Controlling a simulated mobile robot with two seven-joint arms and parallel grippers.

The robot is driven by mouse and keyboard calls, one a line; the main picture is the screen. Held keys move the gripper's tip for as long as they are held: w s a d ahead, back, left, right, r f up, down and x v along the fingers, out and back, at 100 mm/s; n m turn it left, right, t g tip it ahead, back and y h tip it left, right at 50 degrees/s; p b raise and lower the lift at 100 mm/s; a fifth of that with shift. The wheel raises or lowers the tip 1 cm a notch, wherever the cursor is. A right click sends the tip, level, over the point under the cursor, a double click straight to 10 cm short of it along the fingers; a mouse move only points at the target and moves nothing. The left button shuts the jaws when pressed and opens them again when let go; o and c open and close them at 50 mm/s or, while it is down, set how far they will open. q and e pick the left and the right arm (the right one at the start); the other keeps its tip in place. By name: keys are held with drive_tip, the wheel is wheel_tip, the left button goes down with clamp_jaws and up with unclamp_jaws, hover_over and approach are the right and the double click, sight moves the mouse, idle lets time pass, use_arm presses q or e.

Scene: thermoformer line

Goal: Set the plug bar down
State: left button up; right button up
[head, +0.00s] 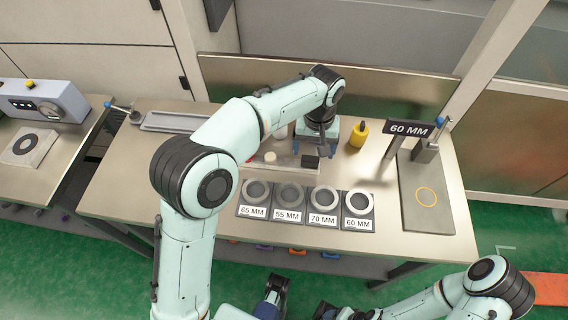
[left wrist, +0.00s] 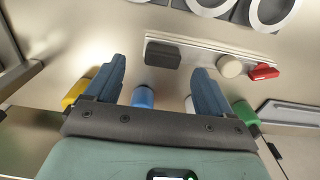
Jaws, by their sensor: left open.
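The plug bar (head: 285,163) is a flat metal bar lying on the steel bench behind the row of ring plates. It carries a black block, a pale round knob and a red piece; it also shows in the left wrist view (left wrist: 205,55). My left gripper (head: 313,148) points down over the bench by the bar's black-block end. In the left wrist view its two blue fingers (left wrist: 160,70) are spread with nothing held between them, and the bar lies just beyond the fingertips. Whether a finger touches the bar I cannot tell.
Ring plates labelled 65, 55, 70 and 60 MM (head: 290,205) stand in front of the bar. A yellow bottle (head: 358,134) stands to the right, with a 60 MM sign (head: 410,129) and a grey plate (head: 415,210) beyond. A blue cylinder (left wrist: 142,97) and green bottle (left wrist: 243,115) stand behind.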

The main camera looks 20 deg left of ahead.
sight(310, 158)
use_arm(q)
drive_tip(key=f, duration=0.4)
drive_tip(key=f+b, duration=0.1)
drive_tip(key=f, duration=0.1)
drive_tip(key=shift+w+a, duration=0.1)
drive_tip(key=shift+a, duration=0.2)
drive_tip(key=shift+r, duration=0.1)
drive_tip(key=c, duration=1.4)
